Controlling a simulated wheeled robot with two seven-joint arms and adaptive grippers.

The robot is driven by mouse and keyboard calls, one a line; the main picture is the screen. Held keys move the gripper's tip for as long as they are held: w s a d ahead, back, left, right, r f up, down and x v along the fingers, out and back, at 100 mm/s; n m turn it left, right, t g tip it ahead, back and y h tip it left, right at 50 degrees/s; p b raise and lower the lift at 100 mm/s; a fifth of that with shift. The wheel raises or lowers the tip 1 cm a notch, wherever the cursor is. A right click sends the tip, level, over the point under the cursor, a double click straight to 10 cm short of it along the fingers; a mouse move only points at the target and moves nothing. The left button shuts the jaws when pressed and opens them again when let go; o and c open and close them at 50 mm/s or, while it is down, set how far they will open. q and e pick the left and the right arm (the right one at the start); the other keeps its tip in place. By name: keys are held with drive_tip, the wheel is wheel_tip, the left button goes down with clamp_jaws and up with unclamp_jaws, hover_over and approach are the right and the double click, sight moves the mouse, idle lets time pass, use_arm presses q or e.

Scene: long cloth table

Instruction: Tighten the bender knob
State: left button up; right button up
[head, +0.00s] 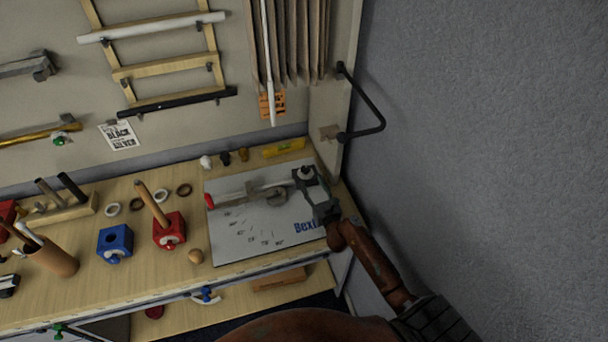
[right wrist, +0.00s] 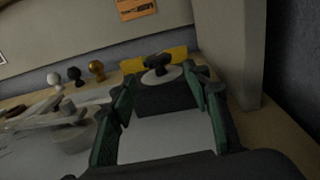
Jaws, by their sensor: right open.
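The bender (head: 262,196) lies on a white sheet at the right end of the bench, its red-tipped handle pointing left. Its dark knob (head: 305,173) stands at the bender's right end, on a pale disc over a dark block. My right gripper (head: 312,182) is at that end. In the right wrist view the knob (right wrist: 158,63) shows just beyond and between the green-sided fingers of my right gripper (right wrist: 165,95). The fingers are apart, with the dark block between or just beyond them; I cannot tell whether they touch it. My left gripper is not in view.
The white sheet (head: 235,238) has angle marks. Blue (head: 115,242) and red (head: 169,231) blocks stand left of it. A yellow level (head: 284,148) lies behind. A black bar handle (head: 372,112) juts from the side panel, near the grey wall (head: 480,150).

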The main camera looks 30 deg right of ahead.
sight(307, 173)
drive_tip(key=shift+w+r, duration=0.15)
drive_tip(key=shift+w, duration=0.2)
drive_tip(key=shift+w+d+b, duration=0.1)
drive_tip(key=shift+w+d, duration=0.15)
drive_tip(key=shift+w, duration=0.9)
drive_tip(key=shift+w+d+b, duration=0.1)
drive_tip(key=shift+w+d, duration=0.1)
drive_tip(key=shift+w, duration=1)
drive_tip(key=shift+w+d+b, duration=0.1)
drive_tip(key=shift+w+d, duration=0.15)
drive_tip(key=shift+w, duration=0.9)
drive_tip(key=shift+c, duration=0.6)
drive_tip(key=c, duration=1)
drive_tip(key=shift+c, duration=0.2)
